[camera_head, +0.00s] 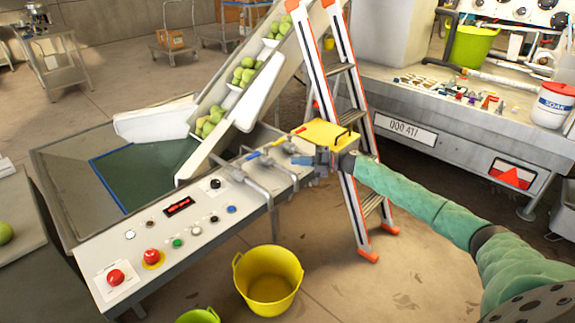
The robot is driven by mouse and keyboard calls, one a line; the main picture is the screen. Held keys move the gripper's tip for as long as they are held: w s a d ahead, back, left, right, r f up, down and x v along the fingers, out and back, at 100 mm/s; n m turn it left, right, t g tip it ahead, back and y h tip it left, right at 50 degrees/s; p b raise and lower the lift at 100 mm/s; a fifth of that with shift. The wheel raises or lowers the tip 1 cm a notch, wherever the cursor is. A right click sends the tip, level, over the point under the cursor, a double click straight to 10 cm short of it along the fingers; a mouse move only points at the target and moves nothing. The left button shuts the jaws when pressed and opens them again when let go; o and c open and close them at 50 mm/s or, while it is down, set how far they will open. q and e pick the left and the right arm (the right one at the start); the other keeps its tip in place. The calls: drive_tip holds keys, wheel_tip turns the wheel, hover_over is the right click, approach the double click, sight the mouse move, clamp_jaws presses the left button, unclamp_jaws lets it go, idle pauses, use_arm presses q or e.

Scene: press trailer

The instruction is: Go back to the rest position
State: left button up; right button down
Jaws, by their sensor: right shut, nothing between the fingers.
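My right arm, in a green sleeve, reaches in from the right edge in the head view. My right gripper (322,160) is small in the picture and shut, with nothing held. It is at the right end of the control panel (205,232), just below a yellow box-like part (326,134) and in front of the ladder in the picture. I cannot tell whether it touches the panel, its pipes or the yellow part. My left arm and gripper are not in view.
The panel carries red buttons (151,256) and pipes with blue-handled valves (253,156). An orange-edged stepladder (345,130) stands close behind my gripper. A conveyor with green fruit (209,123) rises behind the panel. A yellow bucket (268,283) stands on the floor below. Open floor lies right of it.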

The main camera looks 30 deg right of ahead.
drive_tip(key=shift+d+f, duration=0.25)
drive_tip(key=shift+d, duration=0.15)
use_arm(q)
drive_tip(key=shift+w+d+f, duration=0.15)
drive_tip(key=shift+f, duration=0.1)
use_arm(e)
drive_tip(key=shift+r, duration=0.1)
